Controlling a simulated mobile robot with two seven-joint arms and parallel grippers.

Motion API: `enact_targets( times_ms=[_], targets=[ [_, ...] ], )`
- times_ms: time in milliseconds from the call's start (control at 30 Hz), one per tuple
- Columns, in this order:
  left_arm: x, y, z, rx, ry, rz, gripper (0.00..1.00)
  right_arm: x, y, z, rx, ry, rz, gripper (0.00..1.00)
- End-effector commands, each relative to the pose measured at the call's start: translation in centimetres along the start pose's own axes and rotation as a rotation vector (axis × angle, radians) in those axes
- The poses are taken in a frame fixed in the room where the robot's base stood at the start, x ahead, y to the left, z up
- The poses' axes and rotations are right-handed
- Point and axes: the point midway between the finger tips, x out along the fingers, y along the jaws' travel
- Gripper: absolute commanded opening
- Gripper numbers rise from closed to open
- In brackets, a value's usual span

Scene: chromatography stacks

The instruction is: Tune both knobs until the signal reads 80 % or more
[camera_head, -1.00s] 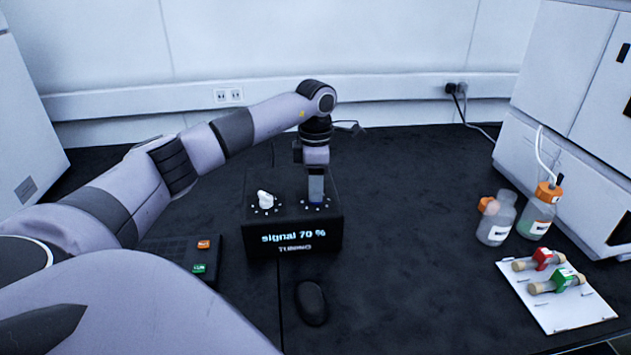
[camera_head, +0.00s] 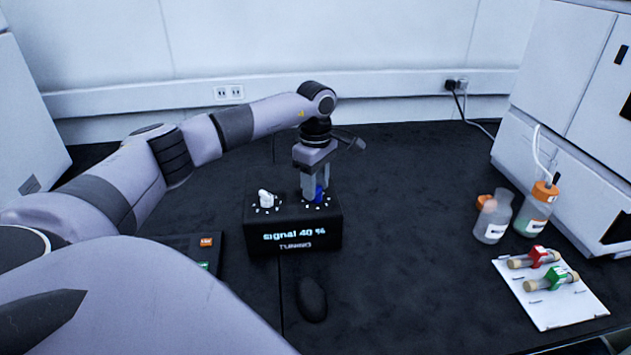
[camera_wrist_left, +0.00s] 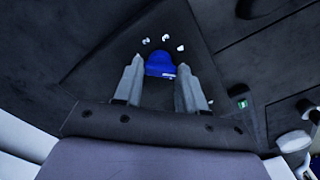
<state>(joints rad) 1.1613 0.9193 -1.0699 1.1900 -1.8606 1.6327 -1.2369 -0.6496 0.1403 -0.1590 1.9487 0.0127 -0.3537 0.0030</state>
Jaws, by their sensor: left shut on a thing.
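The black tuning box (camera_head: 293,242) stands on the dark bench, and its front display reads "signal 40 %". A white knob (camera_head: 265,199) is on the left of its top, with small white marks around it. A blue knob (camera_head: 318,194) is on the right of its top. My left gripper (camera_head: 315,194) points down and is shut on the blue knob. In the left wrist view the blue knob (camera_wrist_left: 160,65) shows between and beyond the two fingers, with white marks around it. My right gripper is not in view.
A dark mouse (camera_head: 311,299) lies in front of the box. A keypad with an orange button (camera_head: 206,242) is at its left, partly behind my arm. Bottles (camera_head: 494,216) and a white card with vials (camera_head: 550,290) are at the right. The bench right of the box is clear.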

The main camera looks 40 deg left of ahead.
Motion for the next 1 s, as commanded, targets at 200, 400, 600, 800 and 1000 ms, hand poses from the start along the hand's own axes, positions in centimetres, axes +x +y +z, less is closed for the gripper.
enact_targets(
  times_ms=[200,400,600,800,1000],
  targets=[
    [-0.07,0.05,0.12,0.025,-0.004,0.002,0.1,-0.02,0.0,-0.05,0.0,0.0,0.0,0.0],
    [-0.07,0.05,0.13,0.026,-0.004,0.002,0.1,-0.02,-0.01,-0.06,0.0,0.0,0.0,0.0],
    [-0.07,0.05,0.13,0.025,-0.004,0.002,0.66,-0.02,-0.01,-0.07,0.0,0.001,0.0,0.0],
    [-0.04,0.03,0.08,0.024,-0.002,0.001,0.66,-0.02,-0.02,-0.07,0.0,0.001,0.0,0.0],
    [-0.9,0.08,0.05,0.023,-0.002,0.003,0.66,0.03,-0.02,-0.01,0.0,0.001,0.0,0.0]
  ],
)
